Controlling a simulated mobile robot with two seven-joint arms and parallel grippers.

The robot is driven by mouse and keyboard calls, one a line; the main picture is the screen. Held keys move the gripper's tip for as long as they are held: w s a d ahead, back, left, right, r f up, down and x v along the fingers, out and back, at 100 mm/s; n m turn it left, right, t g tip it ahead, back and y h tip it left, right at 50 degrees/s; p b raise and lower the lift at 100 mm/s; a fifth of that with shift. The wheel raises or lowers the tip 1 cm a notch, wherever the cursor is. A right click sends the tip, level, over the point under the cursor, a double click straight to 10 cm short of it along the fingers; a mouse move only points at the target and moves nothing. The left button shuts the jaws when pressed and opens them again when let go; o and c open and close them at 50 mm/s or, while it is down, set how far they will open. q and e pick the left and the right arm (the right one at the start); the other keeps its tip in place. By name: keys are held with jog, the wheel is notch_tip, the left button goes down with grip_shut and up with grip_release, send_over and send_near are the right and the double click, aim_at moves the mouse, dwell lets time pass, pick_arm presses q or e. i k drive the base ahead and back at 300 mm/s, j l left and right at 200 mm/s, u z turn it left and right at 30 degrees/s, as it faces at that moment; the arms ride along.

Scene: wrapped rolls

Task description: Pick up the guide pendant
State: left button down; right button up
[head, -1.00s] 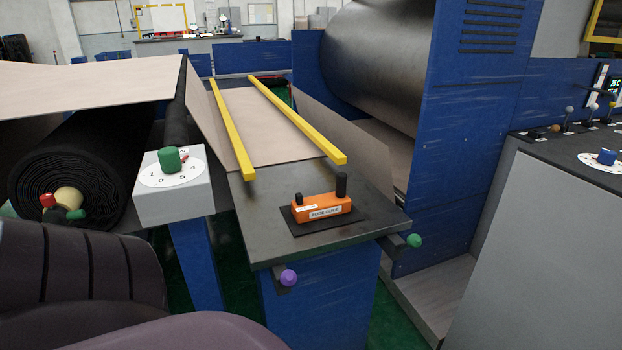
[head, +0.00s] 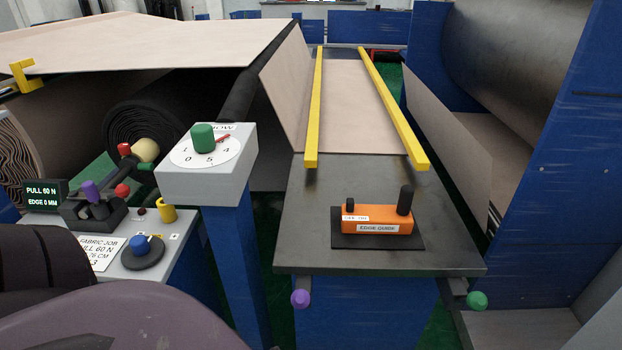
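The guide pendant is an orange box (head: 378,220) with a label reading "EDGE GUIDE" and two black knobs on top, a short one at left and a taller one at right. It sits upright on a black pad (head: 350,241) on the dark metal table (head: 310,225), right of centre in the head view. Nothing touches it that I can see. Neither of my grippers is in the head view. Dark, rounded parts that look like my own arm fill the lower left.
Two yellow rails (head: 313,120) run back from the table. A grey dial box (head: 207,165) with a green knob stands left of it. Purple (head: 300,299) and green (head: 477,300) knobs stick out at the table's front. A control panel (head: 135,262) is at far left.

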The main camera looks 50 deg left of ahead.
aim_at(365, 219)
jog(key=i+u, duration=0.2)
jog(key=u, duration=0.2)
jog(key=i+l+u, duration=0.15)
jog(key=u, duration=0.2)
jog(key=i+l+u, duration=0.15)
jog(key=u, duration=0.25)
jog(key=i+l+u, duration=0.35)
